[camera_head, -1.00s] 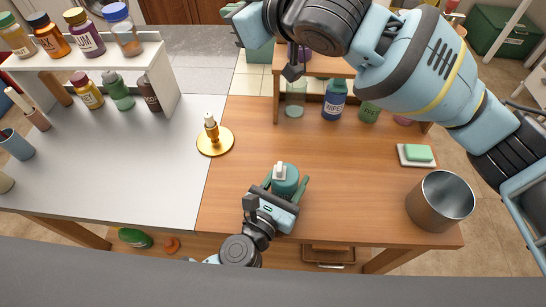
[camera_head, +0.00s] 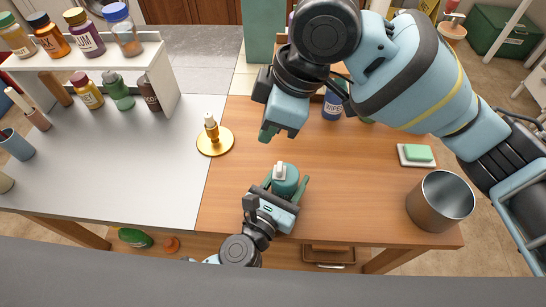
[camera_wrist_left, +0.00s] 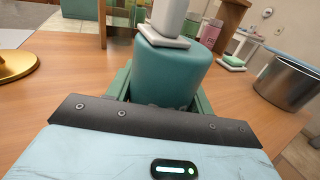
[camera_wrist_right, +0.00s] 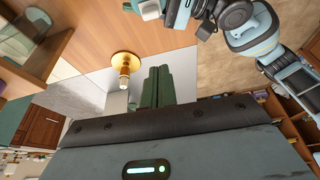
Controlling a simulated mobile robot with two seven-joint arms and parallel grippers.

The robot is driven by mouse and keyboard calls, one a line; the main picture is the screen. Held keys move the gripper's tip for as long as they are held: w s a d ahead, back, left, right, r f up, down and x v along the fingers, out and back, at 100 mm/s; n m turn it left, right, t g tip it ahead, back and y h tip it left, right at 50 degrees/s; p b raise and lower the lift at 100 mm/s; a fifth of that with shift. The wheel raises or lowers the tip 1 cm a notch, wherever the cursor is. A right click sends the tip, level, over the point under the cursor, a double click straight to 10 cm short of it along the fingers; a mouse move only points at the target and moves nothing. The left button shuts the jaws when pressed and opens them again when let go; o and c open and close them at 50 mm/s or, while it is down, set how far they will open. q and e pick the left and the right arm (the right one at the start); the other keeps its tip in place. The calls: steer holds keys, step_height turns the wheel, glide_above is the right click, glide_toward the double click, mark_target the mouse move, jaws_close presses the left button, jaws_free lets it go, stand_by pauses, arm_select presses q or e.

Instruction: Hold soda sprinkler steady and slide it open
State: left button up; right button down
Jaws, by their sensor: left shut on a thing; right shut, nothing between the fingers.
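The soda sprinkler is a teal cylinder (camera_head: 287,182) with a white part on top (camera_head: 280,170), upright on the wooden table. My left gripper (camera_head: 287,187) is shut around its teal body; the left wrist view shows the body (camera_wrist_left: 175,72) between the fingers and the white top (camera_wrist_left: 168,22) above them. My right gripper (camera_head: 268,134) is shut and empty, above the table and beyond the sprinkler, apart from it. In the right wrist view its fingers (camera_wrist_right: 157,86) are together, and the sprinkler's white top (camera_wrist_right: 151,10) shows at the upper edge.
A gold stand (camera_head: 214,140) is left of the sprinkler. A metal pot (camera_head: 440,202) and a green sponge on a white dish (camera_head: 416,154) are at the right. Bottles (camera_head: 332,106) stand at the back, partly behind my right arm. The wooden table (camera_head: 345,205) right of the sprinkler is clear.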

mark_target(283, 171)
steer(key=shift+d+f, duration=0.2)
steer(key=shift+f, duration=2.15)
steer(key=shift+d+f, duration=0.15)
steer(key=shift+f, duration=2.2)
steer(key=shift+d, duration=0.1)
steer(key=d, duration=0.3)
steer(key=shift+d, duration=0.1)
arm_select(q)
steer(key=shift+a, duration=0.1)
